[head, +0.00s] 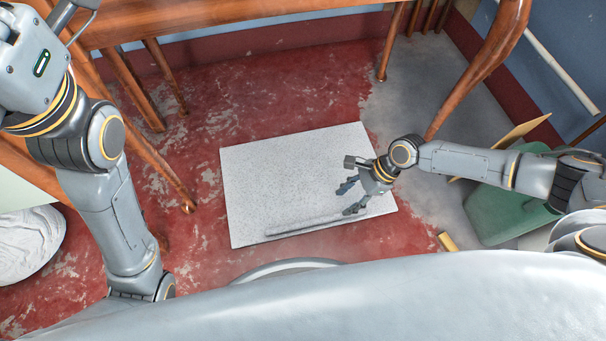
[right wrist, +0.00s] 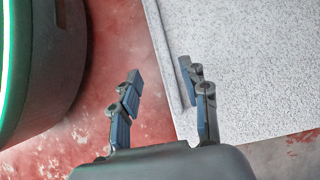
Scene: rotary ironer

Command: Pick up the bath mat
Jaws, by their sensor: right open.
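The bath mat (head: 290,170) is a pale, speckled rectangle on the red floor in the head view. A thin raised ridge or fold runs along its near edge. My right gripper (head: 347,199) is over the mat's near right part, fingers apart and empty. In the right wrist view my right gripper (right wrist: 158,70) has one finger over the red floor and the other over the mat (right wrist: 250,60), with the mat's edge between them. I cannot tell whether they touch it. My left arm rises at the left of the head view; its fingertips are out of frame.
A wooden table (head: 240,12) with several legs stands at the back and left. A green bin (head: 505,210) lies at the right. A white round object (head: 28,245) is at the lower left. Bare red floor (head: 300,88) shows behind the mat.

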